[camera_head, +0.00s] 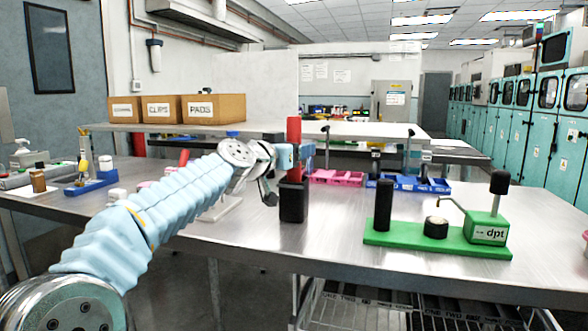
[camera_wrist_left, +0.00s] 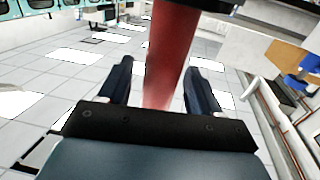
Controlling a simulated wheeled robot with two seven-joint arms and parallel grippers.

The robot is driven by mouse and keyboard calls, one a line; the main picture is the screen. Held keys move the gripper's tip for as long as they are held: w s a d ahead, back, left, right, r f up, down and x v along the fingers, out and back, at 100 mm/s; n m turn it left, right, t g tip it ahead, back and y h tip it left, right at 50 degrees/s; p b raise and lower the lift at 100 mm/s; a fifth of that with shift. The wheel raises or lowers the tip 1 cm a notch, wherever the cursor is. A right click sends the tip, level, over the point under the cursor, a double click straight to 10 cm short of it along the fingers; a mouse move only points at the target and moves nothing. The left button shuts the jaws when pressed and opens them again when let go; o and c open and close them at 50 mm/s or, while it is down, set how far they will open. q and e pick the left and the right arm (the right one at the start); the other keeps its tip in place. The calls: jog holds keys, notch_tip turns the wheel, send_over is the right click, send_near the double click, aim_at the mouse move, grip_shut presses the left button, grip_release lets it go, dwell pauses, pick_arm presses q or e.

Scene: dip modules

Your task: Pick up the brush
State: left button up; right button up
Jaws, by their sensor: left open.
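The brush (camera_head: 293,133) appears as an upright red handle above a black block (camera_head: 293,202) near the front edge of the metal table. Whether the black block is the brush's own head or a holder I cannot tell. My left gripper (camera_head: 296,156) is at the handle, part way up. In the left wrist view, the red handle (camera_wrist_left: 170,55) passes between the two dark fingers of the gripper (camera_wrist_left: 158,78), with gaps on both sides. The jaws are open around it. My right gripper is not in view.
A green base (camera_head: 400,240) with black posts and a "dpt" label stands on the right. Pink trays (camera_head: 335,178) and blue trays (camera_head: 408,184) lie behind. Labelled cardboard boxes (camera_head: 213,107) sit on a shelf at the back left. The table between brush and green base is clear.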

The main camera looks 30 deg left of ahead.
pick_arm(q)
jog(key=c, duration=1)
notch_tip(320, 180, up, 12)
jog(key=shift+f+p, duration=0.1)
jog(key=shift+p, duration=0.45)
jog(key=s+b, duration=0.1)
jog(key=s, duration=0.5)
jog(key=s+b, duration=0.2)
jog(key=s, duration=0.4)
jog(key=s+b, duration=0.2)
jog(key=s, duration=0.4)
jog(key=shift+a, duration=0.25)
